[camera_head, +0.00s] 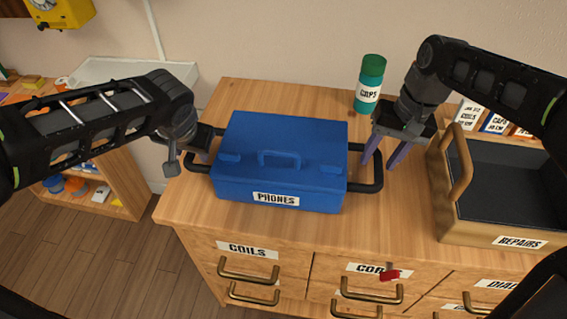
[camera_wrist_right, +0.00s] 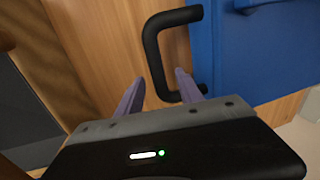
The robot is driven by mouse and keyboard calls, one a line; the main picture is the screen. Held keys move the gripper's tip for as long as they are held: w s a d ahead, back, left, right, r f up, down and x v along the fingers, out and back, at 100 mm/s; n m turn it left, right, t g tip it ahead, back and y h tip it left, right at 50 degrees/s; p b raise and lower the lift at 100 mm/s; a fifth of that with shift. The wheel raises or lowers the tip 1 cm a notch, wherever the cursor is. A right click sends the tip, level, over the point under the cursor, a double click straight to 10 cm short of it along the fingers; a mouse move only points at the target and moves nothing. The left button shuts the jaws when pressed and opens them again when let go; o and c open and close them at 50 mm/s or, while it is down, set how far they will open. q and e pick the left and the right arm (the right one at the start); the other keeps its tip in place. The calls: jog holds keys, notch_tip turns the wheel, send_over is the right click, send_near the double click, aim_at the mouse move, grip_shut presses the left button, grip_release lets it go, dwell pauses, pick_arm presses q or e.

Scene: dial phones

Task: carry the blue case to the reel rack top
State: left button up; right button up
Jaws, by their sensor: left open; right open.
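The blue case (camera_head: 281,160), labelled PHONES, sits closed on the wooden cabinet top (camera_head: 400,215). It has a blue lid handle and a black side handle at each end. My left gripper (camera_head: 187,160) is open at the left side handle (camera_head: 198,169), with a finger on either side of it in the picture. My right gripper (camera_head: 379,162) is open at the right side handle (camera_head: 377,176). In the right wrist view this black handle (camera_wrist_right: 152,50) shows between and beyond the fingertips (camera_wrist_right: 160,88), not clamped. I cannot tell for certain which furniture is the reel rack.
A green CAPS bottle (camera_head: 370,84) stands behind the right handle. A brass-coloured REPAIRS bin (camera_head: 490,190) stands close to my right gripper. At left is a lower shelf unit (camera_head: 125,190) with a pale tray (camera_head: 115,70) on top. Labelled drawers (camera_head: 248,265) face the front.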

pick_arm(q)
jog(key=shift+x, duration=0.85)
pick_arm(e)
jog(key=shift+a+f, duration=0.15)
jog(key=shift+f, duration=0.7)
pick_arm(q)
jog(key=shift+c, duration=0.2)
pick_arm(e)
jog(key=shift+c, duration=0.2)
pick_arm(q)
grip_shut()
pick_arm(e)
grip_shut()
pick_arm(q)
jog(key=shift+r, duration=0.1)
pick_arm(e)
jog(key=shift+r, duration=0.1)
